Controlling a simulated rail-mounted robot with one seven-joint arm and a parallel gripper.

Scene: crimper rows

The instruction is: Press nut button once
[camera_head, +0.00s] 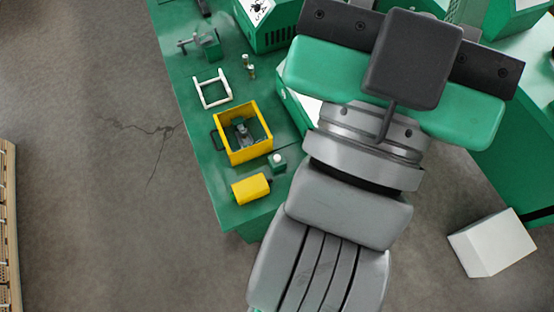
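A small green box with a round white button on top (278,160) stands near the front end of the green table, between a yellow block and the yellow bin. It is the only button I can make out, and no nut label is readable on it. My gripper (395,85), with its green body and black bar, is seen from above at the upper right, well apart from the button. Its fingertips do not show, so I cannot tell its opening or whether it holds anything. My grey arm passes to the right of the button.
On the green table (185,85) stand a yellow bin (264,145) with a grey part inside, a yellow block (251,189), a white frame (212,91), a green vise-like tool (210,46) and a green machine (264,38). A white box (490,245) lies lower right.

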